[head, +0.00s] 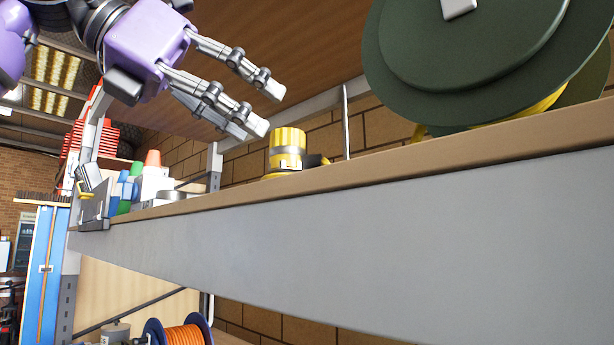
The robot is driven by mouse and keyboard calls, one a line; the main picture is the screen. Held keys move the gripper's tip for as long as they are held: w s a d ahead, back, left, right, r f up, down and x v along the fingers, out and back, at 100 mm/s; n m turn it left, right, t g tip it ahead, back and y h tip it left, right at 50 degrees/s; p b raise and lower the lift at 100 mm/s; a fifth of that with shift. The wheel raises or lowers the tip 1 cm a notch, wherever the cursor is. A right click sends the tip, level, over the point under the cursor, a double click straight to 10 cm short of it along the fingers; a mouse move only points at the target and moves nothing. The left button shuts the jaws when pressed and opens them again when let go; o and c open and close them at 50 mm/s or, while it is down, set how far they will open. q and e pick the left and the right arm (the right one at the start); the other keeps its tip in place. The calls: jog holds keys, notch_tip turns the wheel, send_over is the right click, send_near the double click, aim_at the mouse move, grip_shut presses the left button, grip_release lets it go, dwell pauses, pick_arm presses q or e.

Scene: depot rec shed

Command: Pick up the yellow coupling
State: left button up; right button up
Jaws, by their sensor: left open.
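The yellow coupling (287,148) stands on the shelf board, behind its front edge. It is a ribbed yellow cylinder with a paler band, and its lower part is partly hidden by the shelf edge. My left gripper (270,108) comes in from the upper left. It is open and empty, with its fingertips above and a little left of the coupling, apart from it in the picture. My right gripper is not in view.
A large dark green reel (470,60) stands on the shelf at right. Green, white and orange items (152,180) crowd the shelf's left end. A thin upright rod (346,120) rises behind the coupling. The grey shelf beam (350,240) runs across the front.

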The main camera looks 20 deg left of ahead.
aim_at(272, 138)
pick_arm(q)
jog(key=shift+w+d+f, duration=0.15)
jog(key=shift+w+f, duration=0.25)
jog(key=shift+w, duration=0.05)
jog(key=x, duration=0.4)
jog(key=shift+w+d, duration=0.2)
jog(key=shift+w, duration=0.35)
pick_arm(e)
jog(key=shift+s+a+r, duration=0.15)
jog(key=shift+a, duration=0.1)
